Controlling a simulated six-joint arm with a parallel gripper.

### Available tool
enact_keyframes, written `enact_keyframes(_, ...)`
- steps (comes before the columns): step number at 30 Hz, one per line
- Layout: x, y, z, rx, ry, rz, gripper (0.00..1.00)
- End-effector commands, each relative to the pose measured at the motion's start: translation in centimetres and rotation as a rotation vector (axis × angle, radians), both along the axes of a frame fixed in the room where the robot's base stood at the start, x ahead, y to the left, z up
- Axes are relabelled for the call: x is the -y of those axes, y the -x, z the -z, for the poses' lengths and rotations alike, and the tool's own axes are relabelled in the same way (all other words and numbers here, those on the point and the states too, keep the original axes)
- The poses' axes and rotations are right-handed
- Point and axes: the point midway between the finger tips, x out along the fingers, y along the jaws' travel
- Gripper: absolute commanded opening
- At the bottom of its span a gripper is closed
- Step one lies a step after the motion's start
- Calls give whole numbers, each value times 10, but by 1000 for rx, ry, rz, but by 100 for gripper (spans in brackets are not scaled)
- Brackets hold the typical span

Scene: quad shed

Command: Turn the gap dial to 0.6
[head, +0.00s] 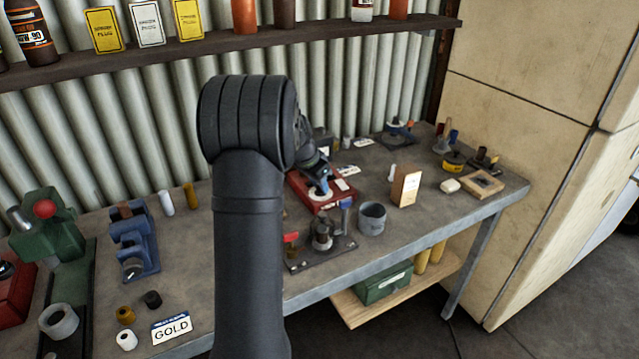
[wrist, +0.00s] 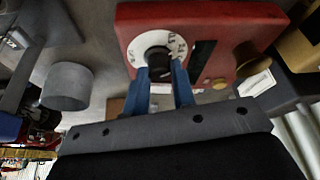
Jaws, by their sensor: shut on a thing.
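The gap dial (wrist: 143,45) is a white disc with black markings and a black knob (wrist: 159,60) at its middle. It is set in the face of a red box (wrist: 215,22). The markings are too small and blurred to read a setting. My gripper (wrist: 161,74) has blue fingers, one on each side of the knob, and is shut on it. In the head view the red box (head: 337,202) sits on the workbench (head: 415,226), with the white dial (head: 320,194) under my gripper (head: 319,187). My own arm hides part of the bench left of it.
A grey cup (head: 372,217) stands right of the red box; a cream box (head: 406,187) stands beyond it. A wooden shelf with bottles (head: 215,43) runs above. Bare bench lies right of the cup.

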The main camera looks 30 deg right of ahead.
Motion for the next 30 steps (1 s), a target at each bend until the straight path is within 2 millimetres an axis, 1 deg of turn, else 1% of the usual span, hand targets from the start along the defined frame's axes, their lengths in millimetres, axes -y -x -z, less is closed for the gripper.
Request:
enact_keyframes(6,-1,-1,1,-2,-1,111,1)
enact_keyframes(12,-1,-1,1,-2,-3,164,1)
enact_keyframes(26,-1,-1,1,-2,-3,178,1)
enact_keyframes(27,-1,-1,1,-2,-3,178,27)
enact_keyframes(30,-1,-1,1,-2,-3,178,45)
